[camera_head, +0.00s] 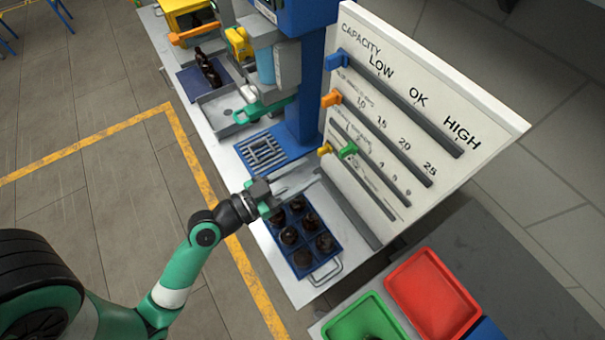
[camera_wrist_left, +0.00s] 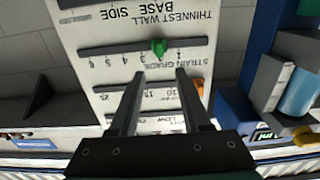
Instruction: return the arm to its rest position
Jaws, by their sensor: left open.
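My left arm (camera_head: 183,263) reaches in from the lower left toward the white gauge board (camera_head: 485,108). My left gripper (camera_head: 312,178) is open, its fingers pointing at the lower left part of the board. In the left wrist view the two fingers (camera_wrist_left: 160,73) stand apart with nothing between them. A green slider (camera_wrist_left: 160,47) shows just beyond the fingertips; I cannot tell whether they touch it. In the head view the green slider (camera_head: 348,149) sits on a lower rail, above and right of the gripper. My right gripper is in neither view.
Blue (camera_head: 337,60), orange (camera_head: 331,99) and yellow (camera_head: 325,149) sliders sit on the board's left. A blue column (camera_head: 308,85) stands behind. Red (camera_head: 433,293) and green (camera_head: 365,320) bins are lower right.

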